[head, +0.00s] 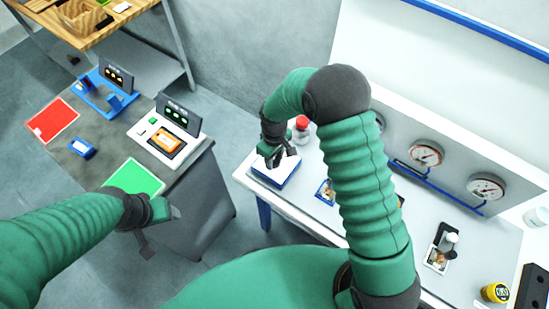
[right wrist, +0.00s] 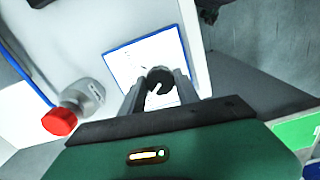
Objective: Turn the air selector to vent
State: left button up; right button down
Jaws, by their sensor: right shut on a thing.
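The air selector looks to be a box (head: 288,177) with a white top face and blue sides near the left end of the white bench. In the right wrist view its white, blue-edged face (right wrist: 122,62) carries a dark round knob (right wrist: 160,75) with a light pointer-like mark. My right gripper (head: 280,158) is over this face; its two fingers (right wrist: 158,88) are shut on the knob. The fingers partly hide the face, and its markings are too small to read. My left gripper (head: 155,225) hangs beside the grey table's front edge, away from the selector; its jaw opening is unclear.
A red-capped bottle (head: 301,130) stands close behind the box, also seen in the right wrist view (right wrist: 80,105). Pressure gauges (head: 426,153) line the back panel. A black-based grey fitting (head: 447,240) and a yellow round item (head: 495,292) sit further right. The grey table (head: 95,155) stands left.

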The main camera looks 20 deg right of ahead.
jog(key=m, duration=0.4)
jog(key=shift+b, duration=0.3)
jog(key=m, duration=0.3)
jog(key=shift+m, duration=0.4)
jog(key=m, duration=0.4)
jog(key=shift+w+m, duration=0.1)
jog(key=shift+m, duration=0.2)
jog(key=m+p, duration=0.1)
jog(key=m, duration=0.3)
jog(key=c, duration=1.2)
grip_release()
jog(key=o, duration=0.3)
jog(key=shift+w, duration=0.1)
jog(key=shift+r, duration=0.1)
